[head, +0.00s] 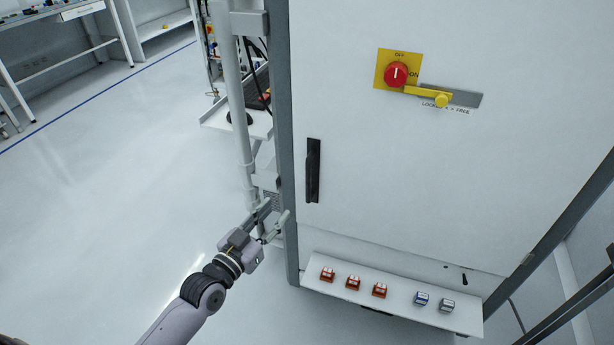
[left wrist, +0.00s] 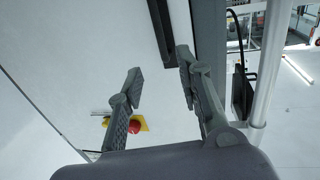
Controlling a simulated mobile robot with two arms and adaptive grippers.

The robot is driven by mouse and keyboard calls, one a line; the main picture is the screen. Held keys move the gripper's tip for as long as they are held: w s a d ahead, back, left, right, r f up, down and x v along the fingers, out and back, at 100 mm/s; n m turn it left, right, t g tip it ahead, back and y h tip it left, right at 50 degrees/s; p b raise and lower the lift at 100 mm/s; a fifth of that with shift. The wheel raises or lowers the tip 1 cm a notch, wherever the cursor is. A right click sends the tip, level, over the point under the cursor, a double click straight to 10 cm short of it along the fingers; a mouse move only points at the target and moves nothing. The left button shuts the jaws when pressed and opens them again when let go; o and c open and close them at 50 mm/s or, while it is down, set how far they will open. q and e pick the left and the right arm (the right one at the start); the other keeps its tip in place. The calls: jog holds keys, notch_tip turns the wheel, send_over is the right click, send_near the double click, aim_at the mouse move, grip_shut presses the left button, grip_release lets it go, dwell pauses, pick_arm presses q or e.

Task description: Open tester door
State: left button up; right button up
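The tester door (head: 400,190) is a large white panel, which looks closed. Its black vertical handle (head: 313,170) is near the door's left edge; it also shows in the left wrist view (left wrist: 162,32) at the top. My left gripper (head: 274,213) is below and left of the handle, in front of the grey frame. In the left wrist view (left wrist: 160,70) its two fingers are spread with nothing between them, and the handle lies beyond the fingertips, apart from them. A red rotary switch (head: 396,74) on a yellow plate has a yellow lever (head: 428,95). My right gripper is not in view.
A sloped white ledge (head: 400,312) with red and blue-grey buttons juts out below the door. A grey pole (head: 233,110) and a small keyboard shelf (head: 245,122) stand left of the frame. The floor (head: 110,200) at left is clear up to a workbench (head: 60,45).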

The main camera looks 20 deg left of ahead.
aim_at(307, 178)
pick_arm(q)
jog(key=x, duration=1.6)
jog(key=shift+w+d+f, duration=0.1)
jog(key=shift+c, duration=0.4)
grip_shut()
